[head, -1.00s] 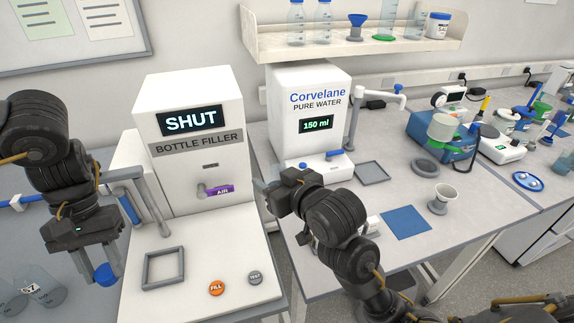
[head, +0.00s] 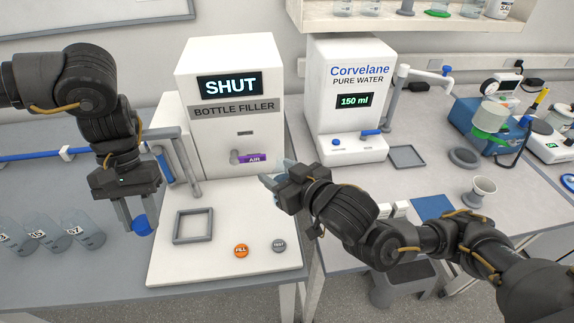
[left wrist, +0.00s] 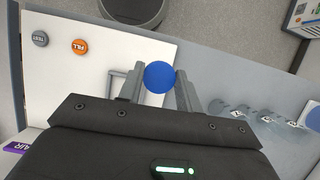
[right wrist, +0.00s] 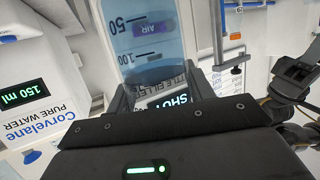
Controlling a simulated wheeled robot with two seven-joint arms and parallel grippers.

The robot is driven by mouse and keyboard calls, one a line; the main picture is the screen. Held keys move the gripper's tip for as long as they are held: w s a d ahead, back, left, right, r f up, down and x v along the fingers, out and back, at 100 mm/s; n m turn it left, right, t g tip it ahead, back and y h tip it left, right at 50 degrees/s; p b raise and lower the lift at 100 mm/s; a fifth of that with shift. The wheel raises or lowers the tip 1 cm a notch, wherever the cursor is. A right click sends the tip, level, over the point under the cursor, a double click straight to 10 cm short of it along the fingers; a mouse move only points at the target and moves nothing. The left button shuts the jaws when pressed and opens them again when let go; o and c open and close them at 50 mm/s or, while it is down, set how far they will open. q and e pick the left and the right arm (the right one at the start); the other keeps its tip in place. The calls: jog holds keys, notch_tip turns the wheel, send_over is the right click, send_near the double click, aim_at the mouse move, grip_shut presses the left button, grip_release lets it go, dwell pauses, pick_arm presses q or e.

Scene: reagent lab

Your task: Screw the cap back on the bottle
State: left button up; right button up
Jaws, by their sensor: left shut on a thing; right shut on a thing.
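The blue cap (head: 142,226) is pinched between the fingertips of my left gripper (head: 136,216), which points down left of the grey square frame. The left wrist view shows the round cap (left wrist: 160,77) between both fingers. My right gripper (right wrist: 160,95) is shut on the clear bottle (right wrist: 146,30), whose graduations 50 and 100 show in the right wrist view. In the head view my right gripper (head: 272,184) is in front of the filler's right side, and the bottle is mostly hidden there. Its mouth cannot be made out. Cap and bottle are well apart.
The bottle filler (head: 225,85) reads SHUT, with a purple AIR tap (head: 252,158). Its white base carries a grey square frame (head: 178,228) and orange (head: 241,250) and grey (head: 279,245) buttons. Several clear beakers (head: 48,235) stand left. The water dispenser (head: 350,75) is right.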

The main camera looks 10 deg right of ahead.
jog(key=s+a+f+n+g+y, duration=0.1)
jog(key=s+a+f+n+y, duration=0.1)
jog(key=a, duration=0.4)
jog(key=shift+s+a+f+g, duration=0.15)
jog(key=shift+s+f+g, duration=0.15)
jog(key=shift+f, duration=0.3)
pick_arm(q)
jog(key=shift+s+f, duration=0.1)
jog(key=w+d+r+n+t+h, duration=0.1)
jog(key=d+r+n+t+h, duration=0.1)
jog(key=d+r+n, duration=0.4)
jog(key=w+d+r+n+t+h, duration=0.1)
jog(key=d+r+n, duration=0.5)
jog(key=d+n, duration=0.7)
jog(key=d+t+h, duration=0.1)
jog(key=d+t, duration=0.1)
jog(key=d, duration=0.1)
jog(key=shift+w+d+r+n, duration=0.2)
jog(key=shift+w+d+n, duration=0.05)
jog(key=shift+d+n, duration=0.05)
